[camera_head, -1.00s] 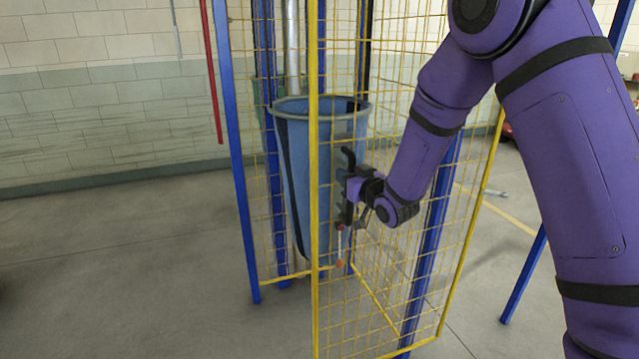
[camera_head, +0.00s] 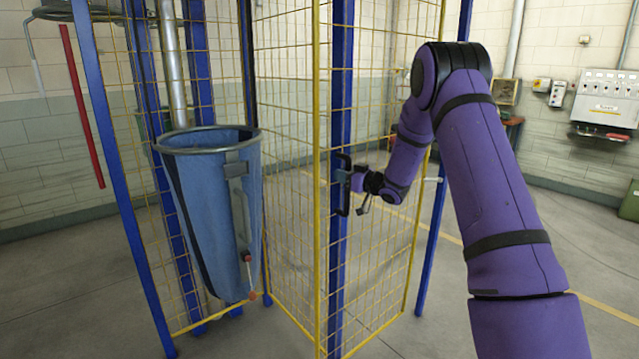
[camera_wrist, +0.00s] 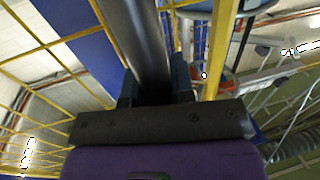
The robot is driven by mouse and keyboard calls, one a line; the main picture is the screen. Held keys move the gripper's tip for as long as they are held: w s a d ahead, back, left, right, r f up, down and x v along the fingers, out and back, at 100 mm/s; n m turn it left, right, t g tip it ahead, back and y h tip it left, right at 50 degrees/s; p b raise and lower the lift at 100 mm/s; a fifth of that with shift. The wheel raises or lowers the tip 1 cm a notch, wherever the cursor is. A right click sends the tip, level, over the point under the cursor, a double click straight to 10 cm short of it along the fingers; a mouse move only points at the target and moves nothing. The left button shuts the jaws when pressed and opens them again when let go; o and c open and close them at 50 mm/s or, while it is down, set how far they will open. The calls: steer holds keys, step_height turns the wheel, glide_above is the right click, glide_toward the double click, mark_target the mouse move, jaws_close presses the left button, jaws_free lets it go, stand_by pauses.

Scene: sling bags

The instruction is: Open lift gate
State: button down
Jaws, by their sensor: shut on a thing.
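The lift gate (camera_head: 380,270) is a yellow wire-mesh panel in a yellow frame, seen at an angle in the head view. It stands swung out, with the cage front left of its free edge uncovered. A black bar handle (camera_head: 345,205) sits near that edge. My gripper (camera_head: 351,181) is shut on the handle. In the wrist view the dark handle bar (camera_wrist: 140,45) runs between my gripper's fingers (camera_wrist: 153,88). The fingertips are partly hidden by the gripper body. The gate's hinge is not clear.
A blue sling bag (camera_head: 205,205) hangs inside the cage, apart from the gate. Blue posts (camera_head: 122,190) and (camera_head: 432,230) frame the cage. Grey floor (camera_head: 80,300) is clear at left. A control panel (camera_head: 604,100) hangs on the back wall.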

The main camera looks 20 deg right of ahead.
steer(key=w+d, duration=0.2)
steer(key=d, duration=0.5)
steer(key=c, duration=1)
jaws_free()
steer(key=v, duration=1)
steer(key=shift+s+d, duration=0.25)
steer(key=shift+s, duration=0.05)
